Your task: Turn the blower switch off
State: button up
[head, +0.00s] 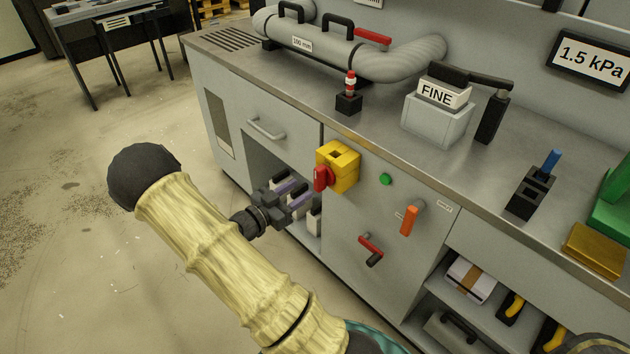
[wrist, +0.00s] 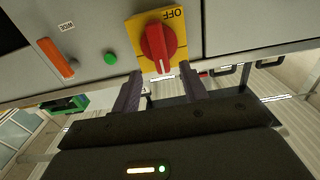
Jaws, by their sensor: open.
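The blower switch is a yellow box (head: 342,166) with a red rotary knob (head: 322,178) on the cabinet front. In the wrist view the red knob (wrist: 157,46) sits on its yellow plate (wrist: 137,24), with an upside-down OFF label at the top. The knob's white mark is at its lower end, away from OFF. My gripper (head: 300,190) is beside the switch in the head view. In the wrist view my gripper (wrist: 162,78) is open, its two fingers on either side of the knob's lower end. I cannot tell whether they touch it.
An orange lever (head: 409,220), a green button (head: 386,179) and a red-handled lever (head: 371,250) are on the same panel, right of the switch. An open shelf lies behind my gripper. The bench top (head: 320,118) overhangs above, and a drawer handle (head: 266,129) protrudes left.

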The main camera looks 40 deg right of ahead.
aim_at(316, 180)
jog(key=d, duration=0.7)
jog(key=shift+w, duration=0.25)
grip_shut()
